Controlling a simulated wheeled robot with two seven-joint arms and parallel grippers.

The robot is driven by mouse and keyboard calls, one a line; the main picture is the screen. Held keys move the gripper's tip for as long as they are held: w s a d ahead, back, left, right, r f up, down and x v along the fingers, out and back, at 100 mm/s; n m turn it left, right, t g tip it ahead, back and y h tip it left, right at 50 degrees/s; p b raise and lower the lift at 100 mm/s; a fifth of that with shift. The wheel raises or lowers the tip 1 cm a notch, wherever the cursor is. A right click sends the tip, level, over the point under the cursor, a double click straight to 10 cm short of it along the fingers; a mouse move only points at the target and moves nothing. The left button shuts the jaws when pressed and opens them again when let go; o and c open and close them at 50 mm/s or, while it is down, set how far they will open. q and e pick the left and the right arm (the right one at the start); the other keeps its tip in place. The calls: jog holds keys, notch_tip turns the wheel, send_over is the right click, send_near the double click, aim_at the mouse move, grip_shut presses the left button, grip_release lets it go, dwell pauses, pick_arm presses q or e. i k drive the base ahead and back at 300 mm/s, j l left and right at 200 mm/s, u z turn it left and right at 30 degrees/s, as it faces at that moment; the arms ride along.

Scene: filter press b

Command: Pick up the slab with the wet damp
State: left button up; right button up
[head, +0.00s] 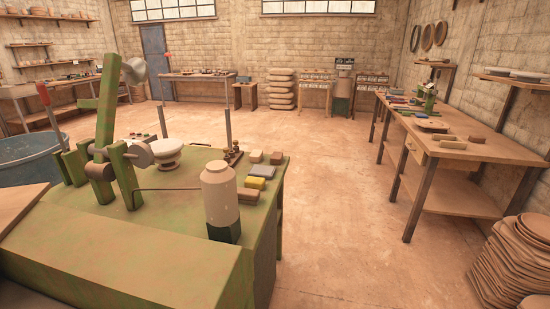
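Several small slab-like blocks lie on the green bench in front of me: a tan block (255,156), a brown block (276,158), a grey block (262,171), a yellow block (255,182) and an ochre block (248,196). On the wooden workbench at right lie a pale flat slab (433,125), a tan block (452,145) and a darker brown block (476,139). I cannot tell from here which slab is damp. Neither of my grippers is in view.
The green bench (185,188) carries a cream and dark green bottle (220,202), a white disc (167,150) and a lever mechanism (105,130). The wooden workbench (480,150) stands at right, near stacked sacks (515,265). The floor (335,220) between the benches is clear.

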aim_at(276, 159)
jog(key=i+l+u, duration=0.15)
jog(key=i+l, duration=0.2)
jog(key=i+l+u, duration=0.2)
jog(key=i+l, duration=0.2)
jog(key=i+l+u, duration=0.15)
jog(key=i+l, duration=0.15)
jog(key=l, duration=0.15)
jog(key=i+l+u, duration=0.15)
jog(key=i+l, duration=0.15)
jog(key=l, duration=0.2)
jog(key=i+l+u, duration=0.2)
jog(key=l, duration=0.3)
jog(key=i+l+u, duration=0.15)
jog(key=i+l, duration=0.15)
jog(key=l, duration=0.25)
jog(key=i+l+u, duration=0.2)
jog(key=l, duration=0.4)
jog(key=i+l+u, duration=0.15)
jog(key=l, duration=0.45)
